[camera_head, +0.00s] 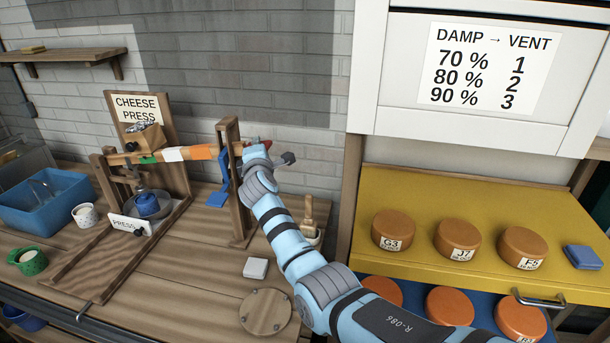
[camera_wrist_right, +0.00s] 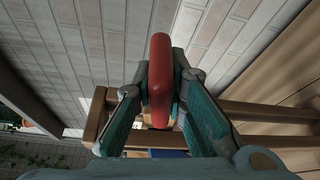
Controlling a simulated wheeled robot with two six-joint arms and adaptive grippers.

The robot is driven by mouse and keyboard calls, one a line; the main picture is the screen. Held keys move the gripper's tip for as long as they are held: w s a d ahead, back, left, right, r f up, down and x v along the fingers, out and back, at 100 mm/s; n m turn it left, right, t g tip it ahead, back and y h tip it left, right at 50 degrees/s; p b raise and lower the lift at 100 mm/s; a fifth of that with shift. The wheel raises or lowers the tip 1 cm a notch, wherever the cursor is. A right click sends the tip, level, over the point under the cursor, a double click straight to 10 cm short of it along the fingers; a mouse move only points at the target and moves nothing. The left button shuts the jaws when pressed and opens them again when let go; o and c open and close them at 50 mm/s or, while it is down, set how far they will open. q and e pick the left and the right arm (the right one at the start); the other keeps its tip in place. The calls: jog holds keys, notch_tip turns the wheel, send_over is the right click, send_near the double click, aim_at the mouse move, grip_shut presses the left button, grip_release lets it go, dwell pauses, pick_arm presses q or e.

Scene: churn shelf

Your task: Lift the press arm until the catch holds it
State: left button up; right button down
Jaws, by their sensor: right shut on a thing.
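The press arm (camera_head: 172,155) is a wooden beam with green, white and orange bands. It runs roughly level from the cheese press (camera_head: 138,150) through a slotted wooden post (camera_head: 228,150). A blue piece (camera_head: 222,172), perhaps the catch, stands against the post; whether it engages the beam cannot be told. My right gripper (camera_wrist_right: 161,88) is shut on the red handle (camera_wrist_right: 159,65) at the beam's end, its fingers on either side. In the head view my wrist mostly hides the grip. My left gripper is out of view.
A blue bin (camera_head: 45,203), a white cup (camera_head: 84,215) and a green mug (camera_head: 28,261) stand at left. A white block (camera_head: 256,268) and a round board (camera_head: 265,311) lie in front. A yellow shelf (camera_head: 415,200) bears cheeses at right.

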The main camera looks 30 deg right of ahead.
jog(key=shift+n, duration=0.5)
jog(key=r+p, duration=0.1)
jog(key=r, duration=0.1)
jog(key=r+p, duration=0.1)
jog(key=r, duration=0.1)
jog(key=w+a+r+p, duration=0.1)
jog(key=r, duration=0.1)
jog(key=shift+r+p, duration=0.1)
jog(key=shift+p, duration=0.3)
jog(key=shift+w+a, duration=0.1)
jog(key=c, duration=1.6)
grip_release()
